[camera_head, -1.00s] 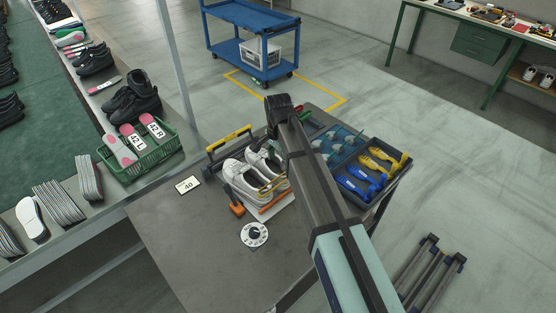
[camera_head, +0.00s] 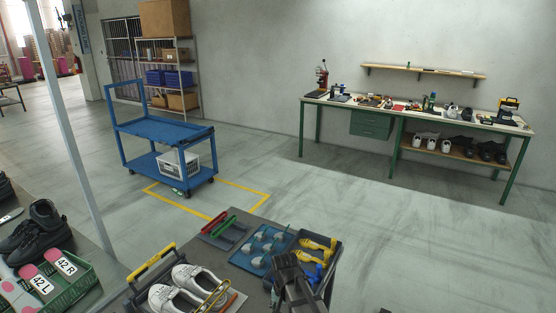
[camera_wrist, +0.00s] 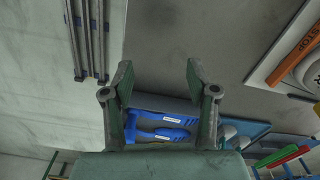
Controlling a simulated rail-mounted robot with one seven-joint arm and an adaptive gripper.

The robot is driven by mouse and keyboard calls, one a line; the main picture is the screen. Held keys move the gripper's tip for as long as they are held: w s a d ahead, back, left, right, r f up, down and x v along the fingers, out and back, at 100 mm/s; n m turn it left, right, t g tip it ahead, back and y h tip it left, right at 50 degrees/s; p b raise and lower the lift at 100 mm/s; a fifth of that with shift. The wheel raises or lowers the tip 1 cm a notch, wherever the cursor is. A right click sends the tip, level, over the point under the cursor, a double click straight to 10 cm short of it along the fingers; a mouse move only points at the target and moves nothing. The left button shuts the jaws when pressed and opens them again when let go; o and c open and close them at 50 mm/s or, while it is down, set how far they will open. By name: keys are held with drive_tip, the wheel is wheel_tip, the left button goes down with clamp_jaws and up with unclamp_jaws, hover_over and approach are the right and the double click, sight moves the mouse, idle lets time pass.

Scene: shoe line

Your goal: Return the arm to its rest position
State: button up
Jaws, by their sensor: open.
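In the wrist view my gripper (camera_wrist: 158,85) is open, with nothing between its two fingers. It hangs over the grey tabletop near a bin that holds blue-handled tools (camera_wrist: 163,134). In the head view part of my arm shows at the bottom, right of the white shoes (camera_head: 188,287) and in front of the tool bin; the fingertips cannot be made out there. The white shoes stand on the table beside a yellow-handled frame (camera_head: 150,264).
A blue tray (camera_head: 262,248) and yellow-handled tools (camera_head: 318,243) lie at the table's far edge. A green basket (camera_head: 72,285) stands at left. A blue cart (camera_head: 165,130) and a workbench (camera_head: 420,112) stand beyond. The floor between is clear.

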drive_tip(key=s+d+f+n, duration=0.1)
drive_tip(key=s+d+f, duration=0.3)
drive_tip(key=s+d, duration=0.3)
drive_tip(key=s+d+f+n, duration=0.25)
drive_tip(key=s+d, duration=0.25)
drive_tip(key=d, duration=0.4)
drive_tip(key=s+f+g+b, duration=0.6)
drive_tip(key=s+f, duration=1.8)
drive_tip(key=s, duration=0.4)
drive_tip(key=shift+a+f+m+g, duration=0.15)
drive_tip(key=shift+a+m+g, duration=0.2)
drive_tip(key=shift+m+g, duration=0.1)
